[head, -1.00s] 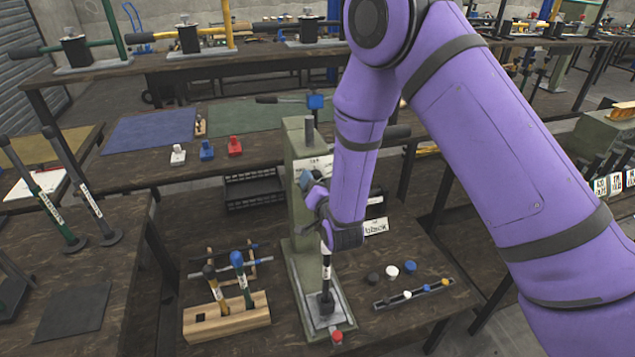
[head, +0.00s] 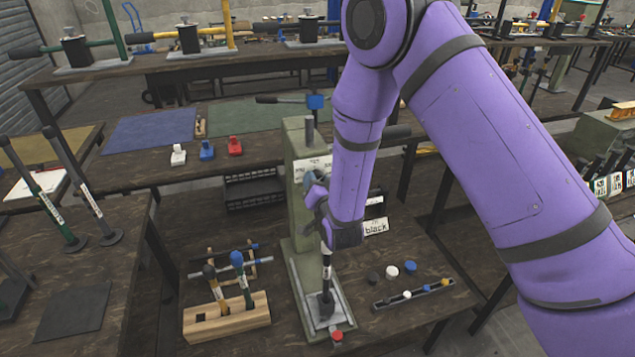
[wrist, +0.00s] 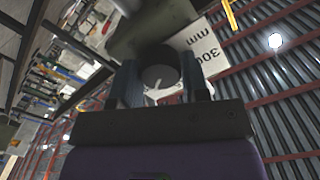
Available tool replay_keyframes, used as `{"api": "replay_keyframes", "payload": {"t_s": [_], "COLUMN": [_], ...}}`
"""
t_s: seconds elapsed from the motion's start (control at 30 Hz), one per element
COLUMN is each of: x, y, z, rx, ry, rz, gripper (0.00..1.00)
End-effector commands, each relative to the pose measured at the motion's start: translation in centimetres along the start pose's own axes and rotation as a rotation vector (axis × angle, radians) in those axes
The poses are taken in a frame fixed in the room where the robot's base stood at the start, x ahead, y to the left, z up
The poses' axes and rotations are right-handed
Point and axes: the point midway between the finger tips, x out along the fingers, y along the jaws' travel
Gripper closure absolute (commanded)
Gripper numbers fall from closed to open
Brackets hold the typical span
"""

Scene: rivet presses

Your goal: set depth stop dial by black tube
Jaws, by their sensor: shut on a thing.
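The green press (head: 300,217) stands on the middle bench. A black tube with a white label (head: 327,288) stands upright on its base plate. My gripper (head: 312,184) is at the press's front, below its head. In the wrist view my gripper (wrist: 160,88) has its fingers on either side of a dark round knob, the depth stop dial (wrist: 159,73), and is shut on it. A white plate reading "300 mm" (wrist: 206,50) shows behind the knob. In the head view my wrist and fingers hide the dial. A card reading "black" (head: 376,227) stands right of the press.
A wooden rack (head: 228,318) with several tools stands left of the press. A grey tray (head: 412,293) with small coloured pegs, and several round caps, lie to the right. White, blue and red blocks (head: 207,150) sit on the bench behind. A red piece (head: 337,334) is at the base's front.

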Motion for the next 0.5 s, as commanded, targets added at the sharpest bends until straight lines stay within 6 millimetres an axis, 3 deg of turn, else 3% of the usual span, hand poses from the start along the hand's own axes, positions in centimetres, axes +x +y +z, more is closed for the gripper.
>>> {"api": "replay_keyframes", "payload": {"t_s": [0.5], "x": [-0.05], "y": [-0.01], "z": [0.08], "rx": [-0.434], "ry": [-0.002], "rz": [-0.001], "gripper": [0.82]}}
